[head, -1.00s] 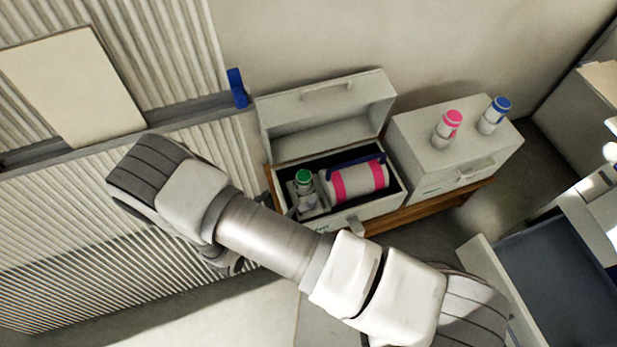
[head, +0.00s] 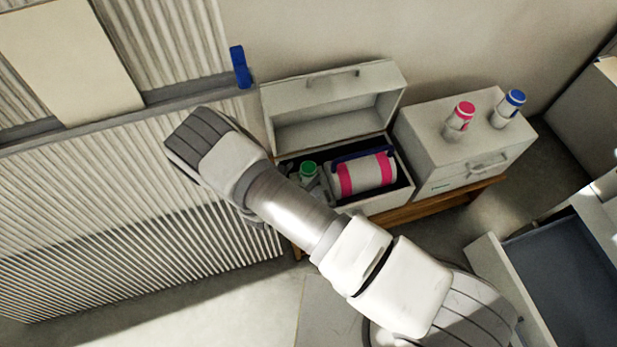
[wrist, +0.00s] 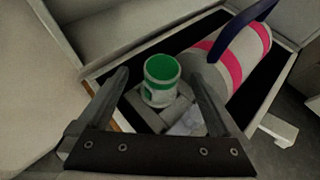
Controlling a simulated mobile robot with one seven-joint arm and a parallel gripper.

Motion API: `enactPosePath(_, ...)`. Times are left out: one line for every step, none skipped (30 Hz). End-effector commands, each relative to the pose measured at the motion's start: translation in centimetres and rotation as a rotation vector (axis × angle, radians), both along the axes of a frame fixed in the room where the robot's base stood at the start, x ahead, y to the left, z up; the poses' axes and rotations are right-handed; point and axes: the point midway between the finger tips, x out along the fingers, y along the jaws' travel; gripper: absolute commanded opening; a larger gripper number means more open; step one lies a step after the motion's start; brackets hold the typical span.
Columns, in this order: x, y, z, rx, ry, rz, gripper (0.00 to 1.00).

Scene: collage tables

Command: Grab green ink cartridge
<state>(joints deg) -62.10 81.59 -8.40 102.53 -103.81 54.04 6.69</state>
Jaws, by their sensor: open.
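The green ink cartridge (wrist: 161,82) is a white cylinder with a green top, standing in a grey holder inside the open box. Its green top also shows in the head view (head: 308,168), partly hidden behind my arm. My gripper (wrist: 160,78) is open in the wrist view, with one finger on each side of the cartridge in the picture. I cannot tell whether the fingers touch it. In the head view my arm hides most of the gripper.
A pink-and-white drum (head: 366,174) with a blue handle lies beside the cartridge in the open box (head: 385,203). The raised lid (head: 330,105) stands behind. A closed box (head: 440,165) to the right bears a pink-topped cartridge (head: 459,121) and a blue-topped cartridge (head: 507,109).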

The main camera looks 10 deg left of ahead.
Motion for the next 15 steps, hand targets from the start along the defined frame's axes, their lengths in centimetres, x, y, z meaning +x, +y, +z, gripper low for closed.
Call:
enactPosePath(0.6, -0.4, -0.6, -0.001, -0.001, -0.002, 0.99)
enactPosePath(0.9, -0.6, -0.9, 0.000, 0.000, -0.002, 0.99)
enactPosePath(1.4, -0.9, -1.2, 0.000, -0.001, -0.004, 0.99)
enactPosePath(1.8, -1.1, -1.4, -0.001, -0.001, -0.003, 0.99)
enactPosePath(2.2, -1.2, -1.6, 0.000, -0.001, -0.002, 0.99)
enactPosePath(2.7, -1.3, -1.8, 0.000, -0.001, -0.003, 0.99)
enactPosePath(3.1, -1.4, -2.0, 0.001, 0.000, -0.003, 0.99)
enactPosePath(3.3, -1.5, -2.1, 0.001, 0.000, -0.003, 0.99)
enactPosePath(3.5, -1.6, -2.1, 0.000, 0.000, -0.002, 0.99)
enactPosePath(3.5, -1.6, -2.1, 0.000, 0.000, -0.001, 0.99)
enactPosePath(3.5, -1.6, -2.1, 0.000, 0.000, -0.001, 0.99)
enactPosePath(3.5, -1.6, -2.0, 0.000, 0.000, -0.001, 0.99)
enactPosePath(3.5, -1.6, -2.0, 0.000, 0.000, -0.001, 0.99)
enactPosePath(3.5, -1.6, -2.0, 0.000, 0.000, -0.001, 0.99)
enactPosePath(3.5, -1.6, -2.0, 0.000, 0.000, -0.001, 0.99)
